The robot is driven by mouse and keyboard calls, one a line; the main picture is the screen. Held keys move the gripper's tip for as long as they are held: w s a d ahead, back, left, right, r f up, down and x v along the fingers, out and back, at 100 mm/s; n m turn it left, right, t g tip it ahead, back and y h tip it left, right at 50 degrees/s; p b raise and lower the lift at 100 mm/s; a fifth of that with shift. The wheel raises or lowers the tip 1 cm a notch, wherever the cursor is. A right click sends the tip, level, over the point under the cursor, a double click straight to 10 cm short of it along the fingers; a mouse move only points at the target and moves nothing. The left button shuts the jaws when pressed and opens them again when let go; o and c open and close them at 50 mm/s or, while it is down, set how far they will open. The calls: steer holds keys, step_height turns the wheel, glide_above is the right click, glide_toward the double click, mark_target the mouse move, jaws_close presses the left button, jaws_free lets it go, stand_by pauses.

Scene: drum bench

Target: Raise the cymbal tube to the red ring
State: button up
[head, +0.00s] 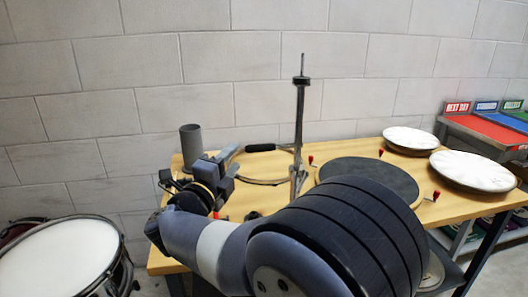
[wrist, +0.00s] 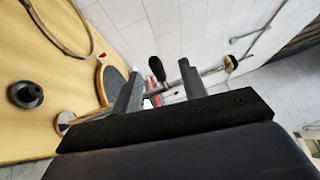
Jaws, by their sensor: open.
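The cymbal stand stands upright on the wooden bench in the head view, with a thin metal tube (head: 299,115) rising from its base. A dark collar sits near its top. In the wrist view the stand's tube (wrist: 208,72) runs sideways across the picture, partly hidden behind my fingers. A black lever (wrist: 157,68) sticks out from it. A small red patch (wrist: 152,99) shows between the fingers; I cannot tell if it is the red ring. My gripper (head: 226,172) is open and empty, left of the stand and apart from it. Its fingers (wrist: 158,88) also show in the wrist view.
A grey cylinder (head: 191,147) stands behind my gripper. A dark round pad (head: 368,181) and two white drumheads (head: 410,139) (head: 473,170) lie to the right. A black cone-shaped part (wrist: 26,94) is on the bench. A drum (head: 62,258) stands at left.

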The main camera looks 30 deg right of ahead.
mark_target(264, 145)
steer(key=w+d+m+g, duration=0.1)
steer(key=d, duration=0.2)
steer(key=w+d+m+g+h, duration=0.1)
steer(key=d, duration=0.3)
steer(key=w+d+m+g+h, duration=0.1)
steer(key=w+d, duration=0.1)
steer(key=d, duration=0.1)
steer(key=shift+d+r, duration=0.1)
steer(key=shift+d, duration=0.25)
steer(key=shift+c, duration=0.5)
jaws_close()
